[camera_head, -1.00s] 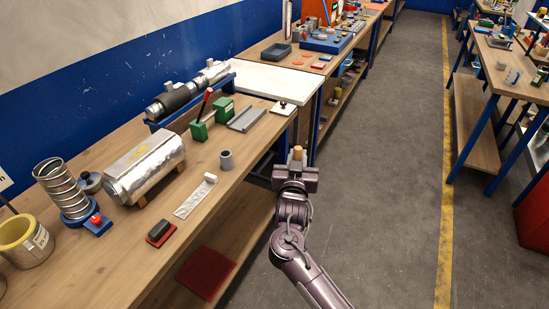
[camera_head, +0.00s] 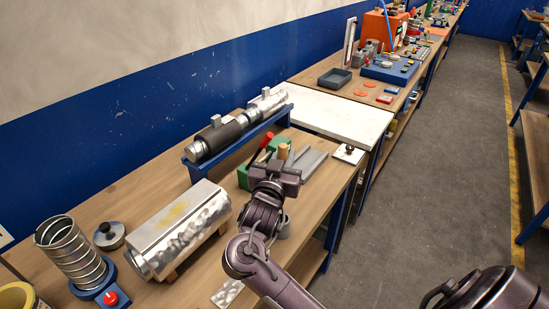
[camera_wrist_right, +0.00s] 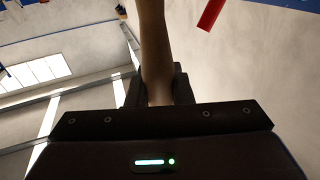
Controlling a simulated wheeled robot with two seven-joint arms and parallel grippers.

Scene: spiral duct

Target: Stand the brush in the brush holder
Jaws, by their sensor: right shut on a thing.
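My right gripper (camera_head: 277,170) is shut on the brush, whose wooden end (camera_head: 283,151) sticks up from the jaws. In the right wrist view the brush (camera_wrist_right: 153,45) rises between the fingers; its bristles are not visible. A small grey cup (camera_head: 284,228), which looks like the brush holder, stands on the bench, partly hidden behind my right arm. In the head view the gripper appears above and left of the cup. My left gripper is not in view.
A green clamp with a red lever (camera_head: 265,142) is close behind the gripper. A silver duct piece (camera_head: 180,228), a wire spiral (camera_head: 75,254) and a racked duct (camera_head: 225,135) stand to the left. A grey channel (camera_head: 306,162) lies to the right.

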